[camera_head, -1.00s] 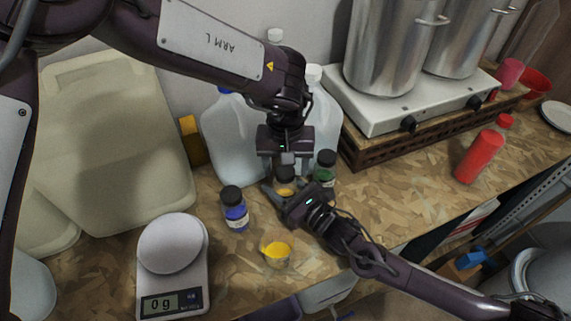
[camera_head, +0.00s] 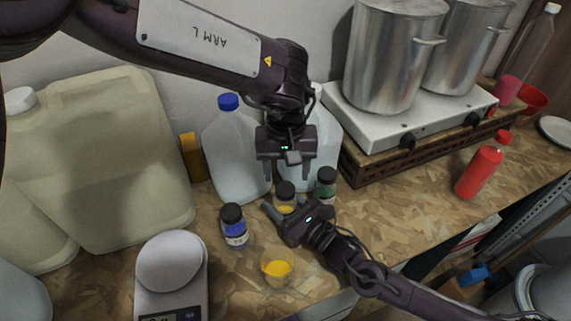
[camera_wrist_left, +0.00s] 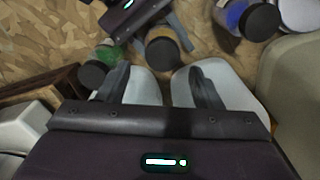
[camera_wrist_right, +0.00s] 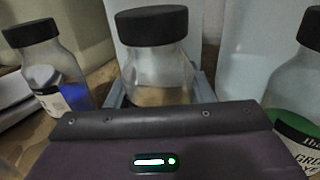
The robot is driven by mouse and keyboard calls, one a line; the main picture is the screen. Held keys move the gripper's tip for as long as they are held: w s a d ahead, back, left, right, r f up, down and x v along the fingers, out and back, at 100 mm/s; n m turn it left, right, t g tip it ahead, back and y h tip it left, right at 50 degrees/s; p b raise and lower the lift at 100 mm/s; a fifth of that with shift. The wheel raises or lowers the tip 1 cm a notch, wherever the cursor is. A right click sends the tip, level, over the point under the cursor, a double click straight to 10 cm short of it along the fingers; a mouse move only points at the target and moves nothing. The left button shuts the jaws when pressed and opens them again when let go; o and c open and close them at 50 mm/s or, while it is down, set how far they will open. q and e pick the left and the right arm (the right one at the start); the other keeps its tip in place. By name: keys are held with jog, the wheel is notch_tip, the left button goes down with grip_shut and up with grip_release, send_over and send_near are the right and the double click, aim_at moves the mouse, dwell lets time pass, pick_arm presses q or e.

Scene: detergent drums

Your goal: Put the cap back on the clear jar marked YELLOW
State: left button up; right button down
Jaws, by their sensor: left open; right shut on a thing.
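The clear jar with yellow contents (camera_head: 285,205) stands upright on the counter, its black cap (camera_head: 285,188) sitting on its mouth. The cap looks level in the right wrist view (camera_wrist_right: 152,25); I cannot tell how tight it is. No label is readable on this jar. My right gripper (camera_head: 284,210) is shut around the jar's body from the front right. My left gripper (camera_head: 287,178) is open and empty, pointing down just above the cap. In the left wrist view the capped jar (camera_wrist_left: 165,45) lies beyond the open fingers (camera_wrist_left: 158,85).
A blue jar (camera_head: 235,228) stands to the left and a green jar (camera_head: 326,187) close on the right, both black-capped. A cup of yellow material (camera_head: 277,272) stands in front. A scale (camera_head: 170,280) is front left. Large jugs (camera_head: 234,150) stand behind. Counter space is free to the right.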

aim_at(285, 188)
pick_arm(q)
jog(key=n, duration=0.3)
jog(key=d+n, duration=0.1)
jog(key=n, duration=0.2)
jog(key=shift+d, duration=0.1)
jog(key=n, duration=0.4)
jog(key=shift+w+d+r+n, duration=0.1)
jog(key=shift+d+n, duration=0.15)
jog(key=shift+n, duration=0.15)
jog(key=n, duration=0.2)
jog(key=shift+d+n, duration=0.1)
jog(key=shift+n, duration=0.3)
jog(key=n, duration=0.5)
jog(key=r+n, duration=0.1)
jog(key=n, duration=1.1)
jog(key=shift+r, duration=0.3)
jog(key=n, duration=0.5)
jog(key=shift+a+r, duration=0.25)
jog(key=shift+a, duration=0.05)
jog(key=n, duration=0.4)
jog(key=shift+a+r, duration=0.2)
jog(key=shift+a, duration=0.15)
jog(key=n, duration=0.3)
jog(key=a+n, duration=0.1)
jog(key=n, duration=0.1)
jog(key=shift+r, duration=0.25)
jog(key=shift+f, duration=0.1)
jog(key=shift+f, duration=3.9)
